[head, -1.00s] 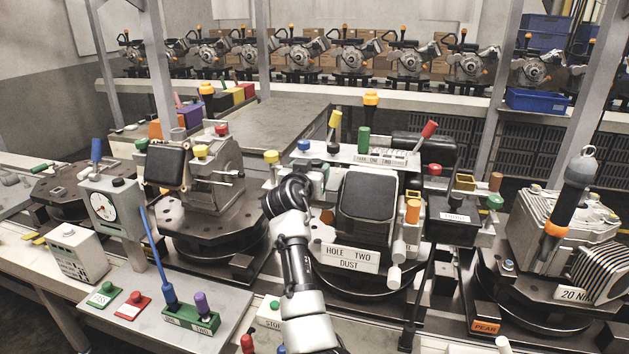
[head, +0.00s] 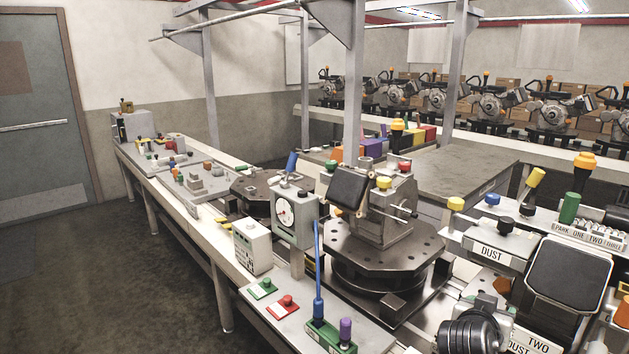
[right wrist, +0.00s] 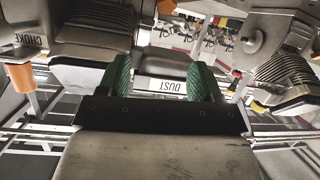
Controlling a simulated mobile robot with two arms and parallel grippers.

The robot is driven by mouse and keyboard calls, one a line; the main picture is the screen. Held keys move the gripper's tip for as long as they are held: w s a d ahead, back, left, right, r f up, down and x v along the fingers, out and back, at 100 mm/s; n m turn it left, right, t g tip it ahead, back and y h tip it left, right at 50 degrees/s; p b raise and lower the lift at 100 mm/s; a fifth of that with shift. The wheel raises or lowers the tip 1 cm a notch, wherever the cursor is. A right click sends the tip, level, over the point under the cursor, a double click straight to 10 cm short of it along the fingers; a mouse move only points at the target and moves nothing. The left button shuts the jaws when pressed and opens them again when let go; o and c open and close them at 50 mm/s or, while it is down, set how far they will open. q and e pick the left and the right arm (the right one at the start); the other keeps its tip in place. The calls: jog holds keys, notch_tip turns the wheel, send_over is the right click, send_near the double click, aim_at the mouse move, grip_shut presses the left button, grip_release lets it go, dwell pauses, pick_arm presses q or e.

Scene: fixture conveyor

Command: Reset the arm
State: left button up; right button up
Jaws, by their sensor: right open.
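In the right wrist view, my right gripper (right wrist: 159,82) shows two green ribbed fingertips held apart, with nothing between them. Beyond the gap is a white DUST label (right wrist: 161,86), upside down in this view. A dark rounded joint of my arm shows at the bottom right of the head view, in front of the machine with the DUST panel (head: 490,252). No fingertips show in the head view. My left gripper is in neither current view.
A gauge box (head: 293,219) and a green switch block (head: 328,339) with blue and purple levers stand on the front bench. A machine on a dark turntable (head: 381,251) is behind them. Dark open floor (head: 150,270) lies at left, before a grey door (head: 38,130).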

jog(key=s+a+f+n+g+y, duration=0.2)
jog(key=s+a+f+n+y, duration=0.25)
jog(key=s+f, duration=0.75)
jog(key=s+a+f+n+g+y, duration=0.25)
jog(key=s+a, duration=0.25)
jog(key=s, duration=0.5)
jog(key=s+a+f+n+g+y, duration=0.25)
jog(key=s+a+f, duration=0.2)
jog(key=s, duration=0.55)
notch_tip(320, 180, down, 25)
jog(key=g, duration=0.1)
jog(key=s+d+f+g, duration=0.1)
jog(key=s+d+f, duration=0.2)
jog(key=s+f, duration=1.3)
jog(key=shift+s+y, duration=0.3)
jog(key=shift+y, duration=0.05)
jog(key=shift+n, duration=0.25)
